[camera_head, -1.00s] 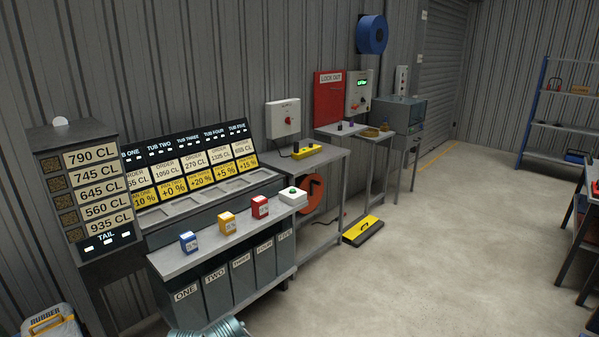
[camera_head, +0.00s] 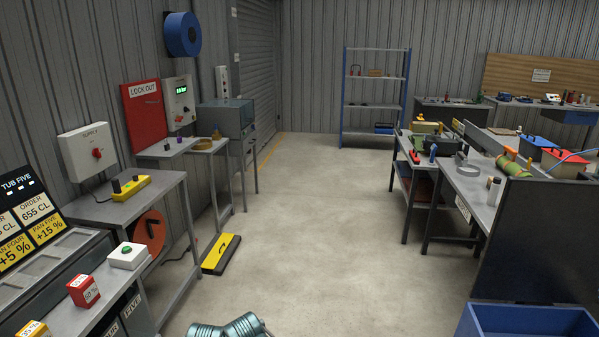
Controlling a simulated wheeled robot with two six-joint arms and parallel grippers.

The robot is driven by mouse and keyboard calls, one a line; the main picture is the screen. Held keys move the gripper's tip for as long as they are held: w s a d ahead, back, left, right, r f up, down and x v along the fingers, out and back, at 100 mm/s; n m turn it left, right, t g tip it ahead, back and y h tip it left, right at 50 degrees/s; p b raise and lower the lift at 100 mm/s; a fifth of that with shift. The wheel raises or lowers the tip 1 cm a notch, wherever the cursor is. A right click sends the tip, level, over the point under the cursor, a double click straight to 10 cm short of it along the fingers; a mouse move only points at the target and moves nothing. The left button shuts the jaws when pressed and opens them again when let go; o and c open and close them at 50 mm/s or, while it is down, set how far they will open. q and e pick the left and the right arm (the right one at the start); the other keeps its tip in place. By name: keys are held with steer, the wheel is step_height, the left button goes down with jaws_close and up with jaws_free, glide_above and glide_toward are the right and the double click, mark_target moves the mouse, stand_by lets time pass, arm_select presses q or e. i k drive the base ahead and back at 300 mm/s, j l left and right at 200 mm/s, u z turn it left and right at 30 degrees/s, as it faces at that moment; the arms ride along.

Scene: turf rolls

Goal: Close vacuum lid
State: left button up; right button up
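I cannot pick out a vacuum or its lid for certain in this view. A grey box-shaped machine (camera_head: 225,118) stands on a legged stand against the left wall, beyond the benches. From this distance I cannot tell whether it has a lid or how a lid stands. Neither my left nor my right gripper is in view.
A grey bench (camera_head: 165,190) with a yellow device stands along the left wall. Tables (camera_head: 470,190) and a blue bin (camera_head: 525,322) are at right. A blue shelf (camera_head: 375,97) stands behind. The middle floor is clear.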

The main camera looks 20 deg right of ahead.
mark_target(542, 242)
steer(key=i+z, duration=0.9)
steer(key=i+j+z, duration=0.2)
steer(key=z, duration=0.25)
steer(key=i+j+z, duration=0.7)
steer(key=z, duration=0.25)
steer(key=i+j+z, duration=0.25)
steer(key=z, duration=0.2)
steer(key=i+j+z, duration=0.15)
steer(key=j+z, duration=0.8)
steer(key=i+j+z, duration=0.1)
steer(key=j+z, duration=0.25)
steer(key=j, duration=0.25)
steer(key=j+z, duration=0.4)
steer(key=j, duration=0.25)
